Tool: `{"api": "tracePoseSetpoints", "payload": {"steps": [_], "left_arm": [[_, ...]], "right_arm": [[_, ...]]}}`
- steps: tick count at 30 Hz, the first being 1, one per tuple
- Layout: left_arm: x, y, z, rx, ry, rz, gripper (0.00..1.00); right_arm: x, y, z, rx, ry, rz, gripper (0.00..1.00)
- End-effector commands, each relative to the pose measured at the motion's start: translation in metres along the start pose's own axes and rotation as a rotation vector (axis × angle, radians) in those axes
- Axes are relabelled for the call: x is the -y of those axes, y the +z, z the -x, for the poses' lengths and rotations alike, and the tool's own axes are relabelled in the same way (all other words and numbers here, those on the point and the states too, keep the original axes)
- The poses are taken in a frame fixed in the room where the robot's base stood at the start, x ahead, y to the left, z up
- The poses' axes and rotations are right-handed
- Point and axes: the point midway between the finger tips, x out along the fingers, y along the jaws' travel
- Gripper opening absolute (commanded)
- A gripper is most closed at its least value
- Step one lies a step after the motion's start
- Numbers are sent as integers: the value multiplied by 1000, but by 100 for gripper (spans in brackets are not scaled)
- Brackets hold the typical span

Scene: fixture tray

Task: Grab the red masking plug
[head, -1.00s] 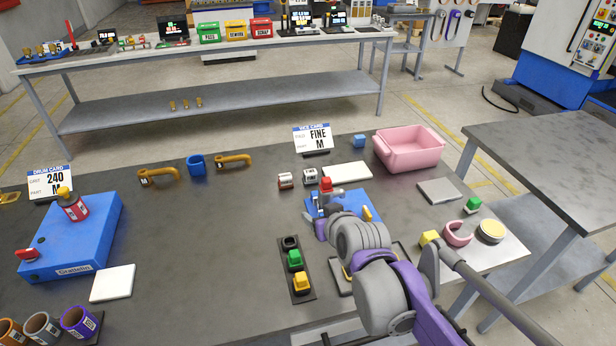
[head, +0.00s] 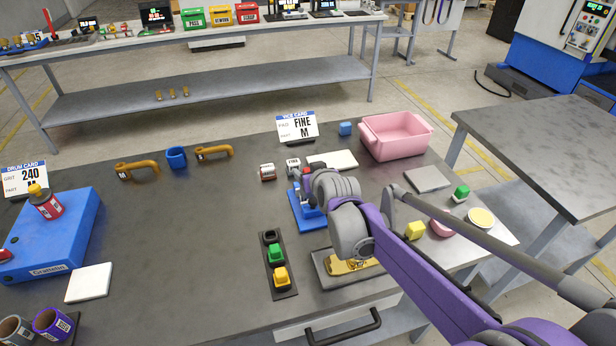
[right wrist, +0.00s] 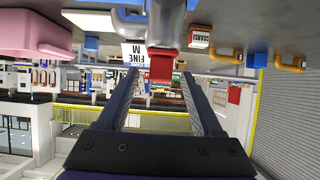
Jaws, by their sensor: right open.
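The red masking plug (right wrist: 165,66) shows in the right wrist view on the end of a grey cylinder, between the fingers of my right gripper (right wrist: 160,82). The fingers are open, one on each side, and I see no contact with the plug. My left gripper is not in view.
A pink bin (head: 398,137) stands at the back right. The small card stand reading FINE M (head: 297,128) is behind the fixture. A strip with green (head: 275,253) and yellow (head: 281,277) plugs lies in front left. The table's middle left is clear.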

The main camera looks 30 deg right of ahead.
Motion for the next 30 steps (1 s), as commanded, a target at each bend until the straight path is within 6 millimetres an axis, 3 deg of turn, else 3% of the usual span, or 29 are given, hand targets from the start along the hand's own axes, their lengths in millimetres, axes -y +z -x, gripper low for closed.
{"api": "tracePoseSetpoints", "payload": {"steps": [3, 11, 22, 30], "left_arm": [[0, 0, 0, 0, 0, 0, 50], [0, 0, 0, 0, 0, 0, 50], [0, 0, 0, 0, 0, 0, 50], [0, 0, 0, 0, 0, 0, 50]], "right_arm": [[0, 0, -9, 0, 0, 0, 68], [0, 0, -10, 0, 0, 0, 66], [0, 0, -10, 0, 0, 0, 0], [0, 0, -10, 0, 0, 0, 0]]}}
